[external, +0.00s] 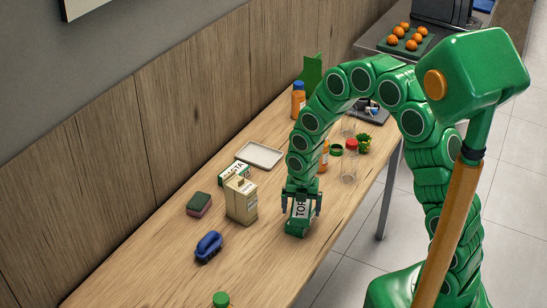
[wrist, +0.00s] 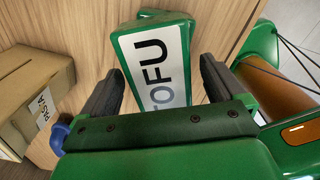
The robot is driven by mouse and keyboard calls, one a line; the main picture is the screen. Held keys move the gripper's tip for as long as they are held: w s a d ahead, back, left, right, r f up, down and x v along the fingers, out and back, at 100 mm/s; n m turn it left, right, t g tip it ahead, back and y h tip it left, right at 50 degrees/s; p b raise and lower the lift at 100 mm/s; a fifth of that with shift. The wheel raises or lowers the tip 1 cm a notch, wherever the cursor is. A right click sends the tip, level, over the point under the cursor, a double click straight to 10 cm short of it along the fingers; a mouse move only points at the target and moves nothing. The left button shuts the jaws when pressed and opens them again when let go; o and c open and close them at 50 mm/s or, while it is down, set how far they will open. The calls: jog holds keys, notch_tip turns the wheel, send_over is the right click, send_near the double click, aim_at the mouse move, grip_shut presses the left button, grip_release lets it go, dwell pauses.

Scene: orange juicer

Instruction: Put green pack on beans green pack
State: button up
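A green pack with a white label reading TOFU (external: 299,212) stands on the wooden table; it also shows in the wrist view (wrist: 157,62). My gripper (external: 301,202) is over it, pointing down, with one finger on each side of the pack. In the wrist view the fingers (wrist: 162,72) look spread, with narrow gaps between them and the pack. Another green and white pack (external: 236,172) lies behind the beige carton, partly hidden; its visible letters look like "STA". I cannot read the word beans on any pack.
The beige carton (external: 241,200) stands left of my gripper. A sponge (external: 199,204), a blue object (external: 208,247) and a pale tray (external: 260,155) are nearby. Bottles and jars (external: 350,160) stand behind my arm. The front left table is mostly clear.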

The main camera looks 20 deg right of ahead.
aim_at(303, 206)
notch_tip(303, 206, up, 12)
jog(key=shift+r, duration=0.15)
dwell(0.7)
jog(key=s+d+r+m, duration=0.5)
jog(key=d+m, duration=0.2)
jog(key=d, duration=0.1)
jog(key=s+d+r+m, duration=0.5)
jog(key=s+d+m, duration=0.1)
jog(key=d+m, duration=0.25)
jog(key=s+d+r+m+g, duration=0.1)
jog(key=s+d+r+m, duration=0.1)
jog(key=s+d+m, duration=0.3)
jog(key=s+d+r+m, duration=0.2)
jog(key=s+d+m, duration=0.2)
jog(key=s+m, duration=0.7)
jog(key=shift+s+d+g, duration=0.4)
jog(key=shift+s, duration=0.2)
